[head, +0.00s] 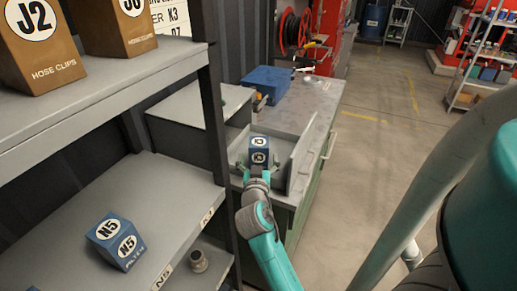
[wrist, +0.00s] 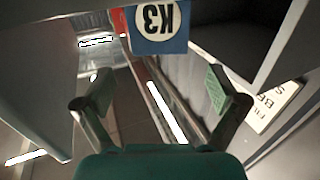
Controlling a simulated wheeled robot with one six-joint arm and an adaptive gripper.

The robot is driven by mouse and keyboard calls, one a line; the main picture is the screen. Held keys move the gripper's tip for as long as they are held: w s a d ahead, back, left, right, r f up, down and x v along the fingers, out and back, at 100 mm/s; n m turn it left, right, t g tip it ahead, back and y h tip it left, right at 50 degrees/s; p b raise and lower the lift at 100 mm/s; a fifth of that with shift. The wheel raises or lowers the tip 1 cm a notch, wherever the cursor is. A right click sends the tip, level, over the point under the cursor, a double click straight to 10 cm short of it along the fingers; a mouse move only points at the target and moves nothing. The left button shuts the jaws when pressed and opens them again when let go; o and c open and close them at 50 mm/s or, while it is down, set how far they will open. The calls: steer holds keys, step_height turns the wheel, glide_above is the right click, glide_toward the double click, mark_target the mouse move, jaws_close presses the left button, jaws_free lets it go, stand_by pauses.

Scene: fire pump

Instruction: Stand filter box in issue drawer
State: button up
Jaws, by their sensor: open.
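A blue filter box marked K3 (head: 259,151) is in the grey open-topped issue drawer (head: 299,160) at the middle of the head view. It looks upright, with one label on top and one on the side facing me; its base is hidden. My gripper (head: 258,172) is at the near side of the box, its fingers spread. In the wrist view the K3 box (wrist: 158,30) shows upside down at the top edge, beyond my open, empty fingers (wrist: 156,88). A gap shows between fingertips and box.
A blue box marked N5 (head: 116,241) sits on the left shelf, with brown hose-clip boxes (head: 40,45) above. A blue case (head: 267,84) and tools lie on the bench behind the drawer. The shelf post (head: 213,120) stands close left of my arm. Floor at right is clear.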

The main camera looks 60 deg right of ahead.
steer(key=v, duration=0.3)
steer(key=shift+s+a, duration=0.15)
steer(key=shift+a, duration=0.15)
stand_by(0.4)
